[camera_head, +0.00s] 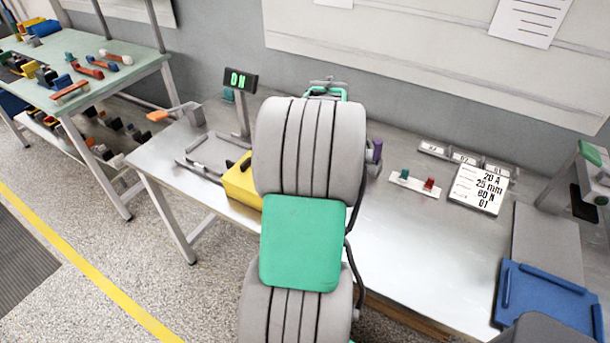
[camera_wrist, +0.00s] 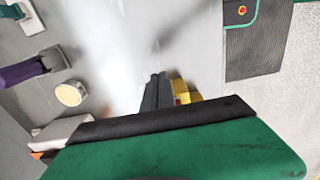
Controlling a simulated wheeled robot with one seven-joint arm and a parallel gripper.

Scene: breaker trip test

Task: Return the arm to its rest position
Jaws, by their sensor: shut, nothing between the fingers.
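My gripper (camera_wrist: 156,90) shows in the wrist view as narrow dark fingers, close together and empty, beyond its black bar and green housing. It is over the bright metal table (camera_head: 400,250), with a yellow thing just to the right of the fingers. In the head view my thick grey arm with its green joint cover stands across the middle of the picture. It hides my gripper and part of the table.
A yellow block (camera_head: 241,183) is left of my arm; a display (camera_head: 240,80) stands behind. A purple-ended part (camera_head: 376,150), a white strip (camera_head: 410,182), a printed card (camera_head: 478,188) and a blue tray (camera_head: 545,298) are to the right. A green-topped table (camera_head: 120,45) is at far left.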

